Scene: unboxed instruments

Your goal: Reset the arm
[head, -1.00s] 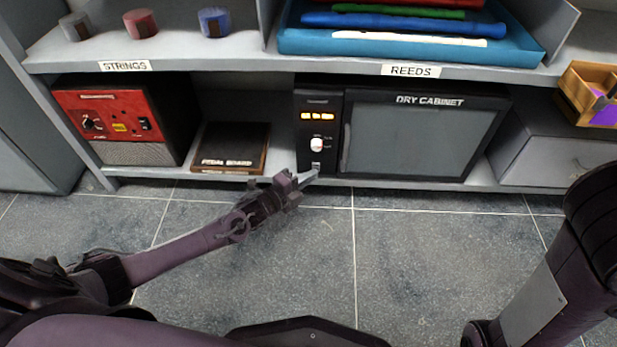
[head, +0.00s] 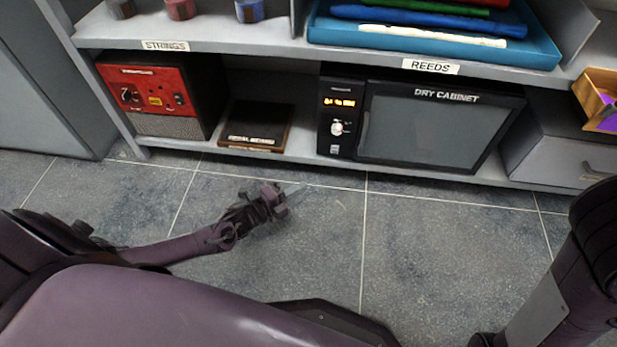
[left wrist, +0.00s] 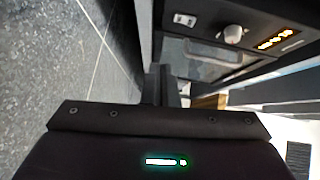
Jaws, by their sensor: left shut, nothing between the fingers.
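My left gripper (head: 287,192) is shut and empty, over the grey tiled floor in front of the shelf unit in the head view. It is apart from the dry cabinet (head: 430,125), which stands on the lower shelf with its glass door closed. The cabinet's black control panel (head: 339,118) has a white knob, a lit orange display and a small switch at the bottom. The panel also shows sideways in the left wrist view (left wrist: 258,20), with the knob and orange display. My right gripper is not in view; only part of my right arm shows at the right edge.
A red-fronted amplifier (head: 152,98) and a pedal board box (head: 255,126) stand on the lower shelf to the left. A blue tray (head: 430,37) of coloured tubes is above the cabinet. A grey drawer (head: 560,160) is at right. The floor is clear.

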